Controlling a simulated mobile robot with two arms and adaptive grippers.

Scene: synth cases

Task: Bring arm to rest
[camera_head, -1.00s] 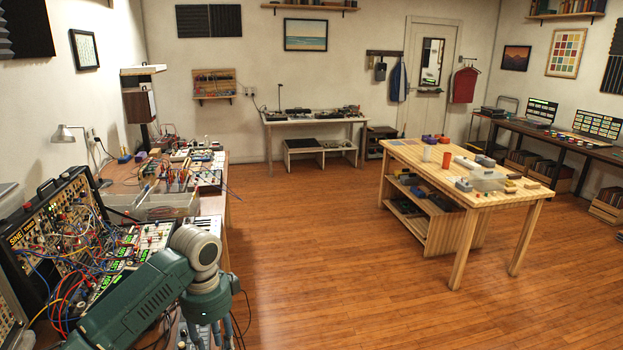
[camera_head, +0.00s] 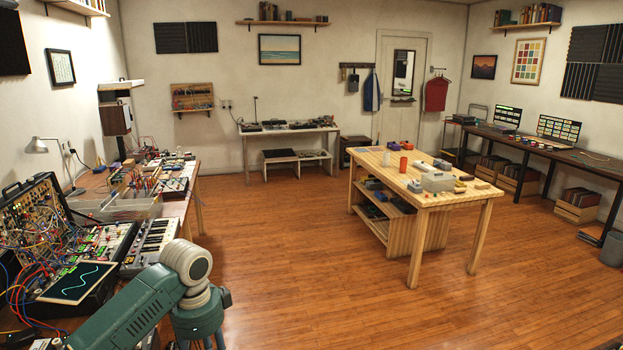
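My green and grey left arm (camera_head: 150,308) comes in from the lower left, beside the bench with the synth gear. It bends at a light grey joint and points down at the bottom edge. Only the top of my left gripper (camera_head: 207,343) shows there; its fingertips are cut off, so I cannot tell whether it is open or shut. No held object is visible. My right arm and gripper are not in view.
The left bench holds a patched synth case (camera_head: 35,225), a screen with a waveform (camera_head: 78,282) and a keyboard (camera_head: 152,240), close to my arm. A wooden table (camera_head: 440,196) stands right of centre. The wooden floor (camera_head: 300,265) between them is clear.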

